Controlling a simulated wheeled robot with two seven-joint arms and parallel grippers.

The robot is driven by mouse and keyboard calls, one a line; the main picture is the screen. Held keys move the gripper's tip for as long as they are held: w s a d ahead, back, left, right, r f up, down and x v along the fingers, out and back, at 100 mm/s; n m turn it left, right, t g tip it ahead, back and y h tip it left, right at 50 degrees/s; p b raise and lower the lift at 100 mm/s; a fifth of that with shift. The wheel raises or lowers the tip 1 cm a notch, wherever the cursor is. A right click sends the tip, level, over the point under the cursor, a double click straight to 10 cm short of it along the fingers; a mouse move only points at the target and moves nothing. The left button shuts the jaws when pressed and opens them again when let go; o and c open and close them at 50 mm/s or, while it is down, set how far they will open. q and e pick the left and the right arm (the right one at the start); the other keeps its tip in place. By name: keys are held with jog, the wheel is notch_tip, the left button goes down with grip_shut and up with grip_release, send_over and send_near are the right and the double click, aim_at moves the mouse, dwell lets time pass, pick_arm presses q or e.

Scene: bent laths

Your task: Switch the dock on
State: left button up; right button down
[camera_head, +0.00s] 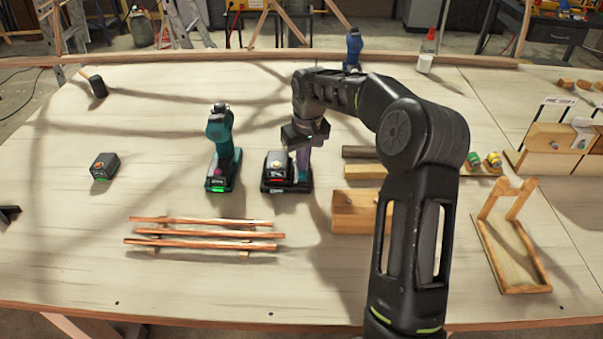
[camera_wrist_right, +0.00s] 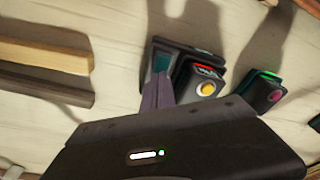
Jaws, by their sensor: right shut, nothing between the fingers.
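The dock (camera_head: 273,188) is a black base on the table. A black block (camera_head: 279,164) with a pale button sits on it. In the right wrist view the dock (camera_wrist_right: 151,56) shows a red light strip on the block and a yellow button (camera_wrist_right: 206,89). A teal part of the dock stands beside the block, partly hidden by my fingers. My right gripper (camera_head: 303,165) is shut and empty, pointing down over that side of the dock. Its fingertips (camera_wrist_right: 157,92) show beside the block, apart from the button; contact with the dock cannot be told. My left gripper is not clearly seen.
A teal drill (camera_head: 221,128) with a green-lit foot stands just left of the dock. A small black box (camera_head: 104,166) lies farther left. Copper-coloured laths (camera_head: 205,233) lie in front, and wooden blocks (camera_head: 354,212) lie right. Bare table separates the laths from the dock.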

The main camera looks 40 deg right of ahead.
jog(key=shift+f, duration=0.35)
jog(key=shift+r, duration=0.1)
jog(key=shift+r+p, duration=0.3)
jog(key=shift+r, duration=0.2)
jog(key=shift+r+p, duration=2.05)
jog(key=shift+r, duration=0.9)
